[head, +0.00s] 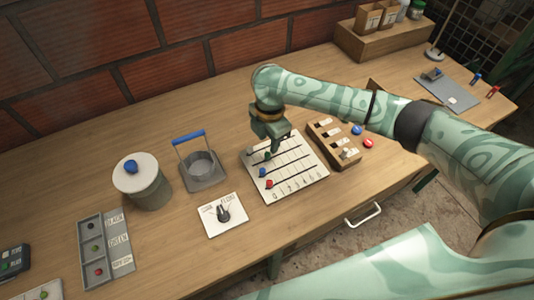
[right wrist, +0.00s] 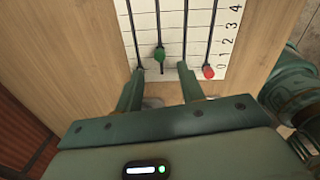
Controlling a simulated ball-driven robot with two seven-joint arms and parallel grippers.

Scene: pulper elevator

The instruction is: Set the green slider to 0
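The slider panel (head: 300,180) is a white plate with several dark slots and a printed number scale along its near edge. The green slider knob (head: 267,155) also shows in the right wrist view (right wrist: 160,53), about level with the 1 mark, a little off the 0 end. My right gripper (head: 270,147) is over the panel. In the right wrist view its two fingers (right wrist: 160,75) are apart, one on each side of the green slot, with the knob just beyond the tips. Contact cannot be told. My left gripper is not in view.
The red knob (head: 269,184) and blue knob (head: 262,172) sit near the 0 end of neighbouring slots. A wooden switch box (head: 335,150) stands right of the panel, a dial plate (head: 222,214) in front left, and a blue-handled holder (head: 203,173) to the left.

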